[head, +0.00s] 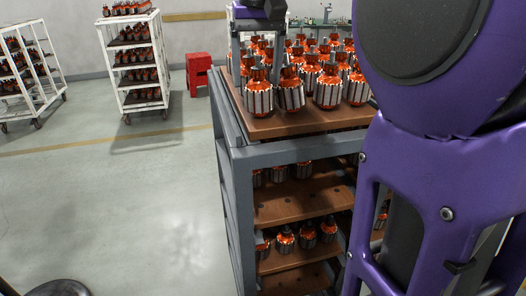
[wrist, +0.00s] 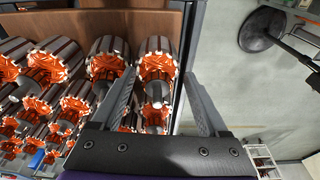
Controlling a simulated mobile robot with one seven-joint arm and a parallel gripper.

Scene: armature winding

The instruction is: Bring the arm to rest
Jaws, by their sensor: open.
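My gripper (wrist: 159,76) is open, with its two grey fingers spread apart in the wrist view. An armature (wrist: 156,68) with a dark slotted core, orange windings and a metal shaft shows between the fingers. I cannot tell how far down along it the fingers reach. In the head view part of my wrist (head: 262,12) shows above the left end of the rack's top shelf; my purple arm covers the right side of the picture.
Several upright armatures (head: 327,90) crowd the brown top shelf (head: 290,122) of a grey rack (head: 232,165). Lower shelves hold more. White trolleys (head: 137,62) with armatures and a red step stool (head: 199,68) stand behind.

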